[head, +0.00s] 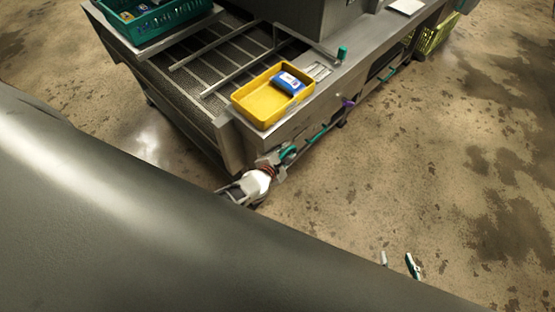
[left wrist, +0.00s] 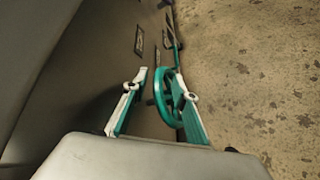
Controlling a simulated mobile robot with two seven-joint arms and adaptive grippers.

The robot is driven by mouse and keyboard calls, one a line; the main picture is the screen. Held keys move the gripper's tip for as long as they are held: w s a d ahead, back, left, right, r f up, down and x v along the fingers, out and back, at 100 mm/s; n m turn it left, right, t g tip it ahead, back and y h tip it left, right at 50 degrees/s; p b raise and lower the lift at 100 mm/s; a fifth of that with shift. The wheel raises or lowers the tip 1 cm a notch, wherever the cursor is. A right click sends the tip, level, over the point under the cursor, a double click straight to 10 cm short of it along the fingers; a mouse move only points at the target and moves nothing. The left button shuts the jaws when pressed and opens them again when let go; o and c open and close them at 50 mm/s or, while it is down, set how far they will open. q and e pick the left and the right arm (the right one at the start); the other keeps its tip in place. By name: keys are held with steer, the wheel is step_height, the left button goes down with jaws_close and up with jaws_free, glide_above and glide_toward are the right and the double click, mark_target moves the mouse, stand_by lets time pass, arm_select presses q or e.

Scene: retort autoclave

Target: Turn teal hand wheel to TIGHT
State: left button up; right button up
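The teal hand wheel (head: 288,152) is on the front side of the steel machine, low beneath the bench edge. It shows larger in the left wrist view (left wrist: 164,98), seen at a slant. My left gripper (head: 279,162) is at the wheel and partly covers it. In the left wrist view its two fingers (left wrist: 160,80) are apart, with part of the rim between them; the right finger overlaps the rim's right side. I cannot tell whether they touch. No TIGHT marking is readable. My right gripper (head: 399,261) shows only two separated fingertips over bare floor, with nothing between them.
A yellow tray (head: 244,105) with a blue-and-white pack (head: 287,82) stands on the bench above the wheel. A purple handle (head: 348,102) and a teal bar are further along the front. A teal crate (head: 150,28) is at upper left. Floor at right is clear.

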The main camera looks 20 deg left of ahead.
arm_select(q)
steer(key=v, duration=0.9)
steer(key=shift+s+a+r, duration=0.2)
steer(key=shift+s+r, duration=0.1)
